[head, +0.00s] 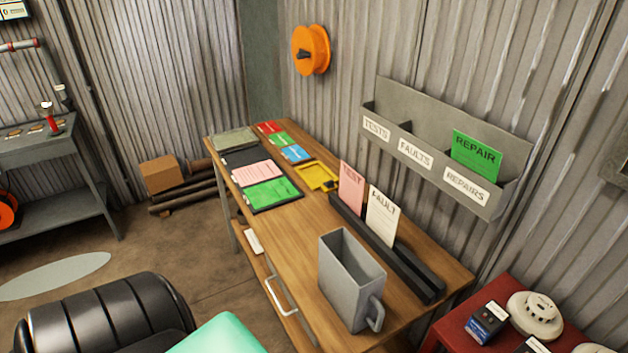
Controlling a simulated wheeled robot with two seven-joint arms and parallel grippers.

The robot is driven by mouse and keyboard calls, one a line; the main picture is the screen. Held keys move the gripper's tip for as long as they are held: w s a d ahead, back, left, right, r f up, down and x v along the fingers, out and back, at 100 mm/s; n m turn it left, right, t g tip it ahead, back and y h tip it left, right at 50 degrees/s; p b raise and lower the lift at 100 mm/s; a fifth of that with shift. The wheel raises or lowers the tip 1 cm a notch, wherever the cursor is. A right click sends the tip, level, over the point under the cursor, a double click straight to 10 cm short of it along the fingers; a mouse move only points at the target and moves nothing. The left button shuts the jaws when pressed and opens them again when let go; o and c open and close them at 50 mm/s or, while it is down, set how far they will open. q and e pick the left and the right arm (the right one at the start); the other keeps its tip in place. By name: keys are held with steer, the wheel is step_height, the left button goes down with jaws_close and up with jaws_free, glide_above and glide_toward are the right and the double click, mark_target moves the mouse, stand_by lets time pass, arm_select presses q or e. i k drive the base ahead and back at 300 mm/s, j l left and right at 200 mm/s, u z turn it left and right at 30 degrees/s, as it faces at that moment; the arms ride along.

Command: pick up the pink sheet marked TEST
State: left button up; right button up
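The pink sheet marked TEST (351,187) stands upright in a long black slotted rack (408,268) on the wooden desk (299,238). A white sheet marked FAULT (381,217) stands in the same rack, just to its right and nearer. The lower edges of both sheets are hidden in the rack. A grey wall holder (409,110) has compartments labelled TESTS, FAULTS and REPAIRS. A green sheet marked REPAIR (475,155) stands in the REPAIRS compartment. No sheet shows in the TESTS or FAULTS compartments. Neither of my grippers is in view.
A grey jug-like container (345,282) with a handle stands at the desk's near end, in front of the rack. Pads with pink and green sheets (269,193) lie further back, beside a yellow item (317,177). A red stand (500,290) with detectors is at right.

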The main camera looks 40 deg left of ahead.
mark_target(351, 188)
steer(key=u, duration=1.2)
